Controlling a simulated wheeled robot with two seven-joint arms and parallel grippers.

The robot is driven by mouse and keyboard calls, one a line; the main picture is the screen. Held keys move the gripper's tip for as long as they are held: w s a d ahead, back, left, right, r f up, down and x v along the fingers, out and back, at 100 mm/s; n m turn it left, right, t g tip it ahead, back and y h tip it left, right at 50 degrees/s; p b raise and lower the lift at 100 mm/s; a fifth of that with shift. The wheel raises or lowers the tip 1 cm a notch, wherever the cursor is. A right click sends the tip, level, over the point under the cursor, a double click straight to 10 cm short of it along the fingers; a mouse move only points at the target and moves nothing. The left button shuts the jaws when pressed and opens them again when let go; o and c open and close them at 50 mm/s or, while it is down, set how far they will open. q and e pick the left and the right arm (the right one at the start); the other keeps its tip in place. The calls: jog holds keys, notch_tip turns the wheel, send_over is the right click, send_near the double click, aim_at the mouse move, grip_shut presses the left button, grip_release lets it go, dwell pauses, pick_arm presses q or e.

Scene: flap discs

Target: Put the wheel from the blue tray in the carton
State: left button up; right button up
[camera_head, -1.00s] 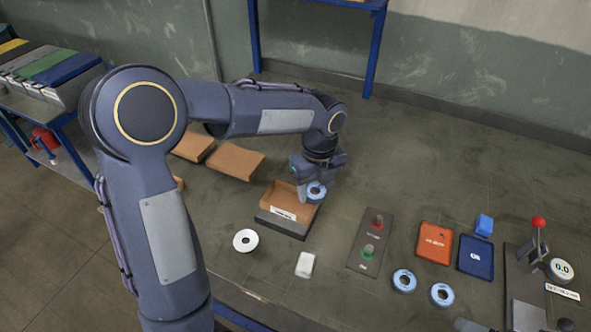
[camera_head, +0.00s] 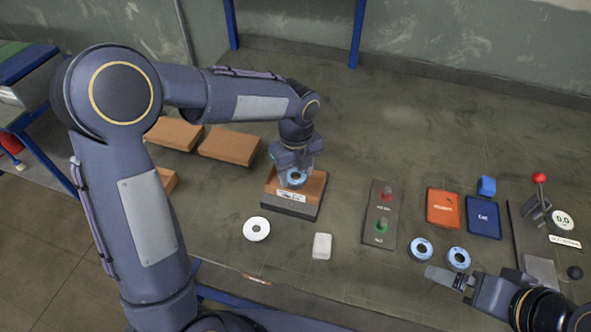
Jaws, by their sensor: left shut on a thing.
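My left gripper (camera_head: 293,172) points down over the open brown carton (camera_head: 313,190). It is shut on a wheel (camera_head: 292,180), a dark disc with a light blue ring, which is at the carton's opening. I cannot tell whether the wheel touches the carton floor. The carton has a white label in front and sits on a dark stand. The blue tray (camera_head: 484,222) lies flat at the right with white lettering and no wheel on it. My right gripper (camera_head: 437,275) is at the lower right, near two loose blue-ringed wheels (camera_head: 421,249); its jaw opening is unclear.
A white disc (camera_head: 256,229) and a white block (camera_head: 322,246) lie in front of the carton. A panel with red and green buttons (camera_head: 380,215), an orange tray (camera_head: 443,208), a blue block (camera_head: 487,186) and a red-knobbed lever gauge (camera_head: 539,190) stand right. Flat brown cartons (camera_head: 229,146) lie behind left.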

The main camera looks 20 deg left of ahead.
pick_arm(q)
jog(key=shift+f, duration=0.4)
jog(key=shift+f+b, duration=0.35)
jog(key=shift+f, duration=0.1)
dwell(0.3)
jog(key=o, duration=1.1)
jog(key=shift+c, duration=0.2)
notch_tip(320, 180, up, 7)
jog(key=p, duration=0.6)
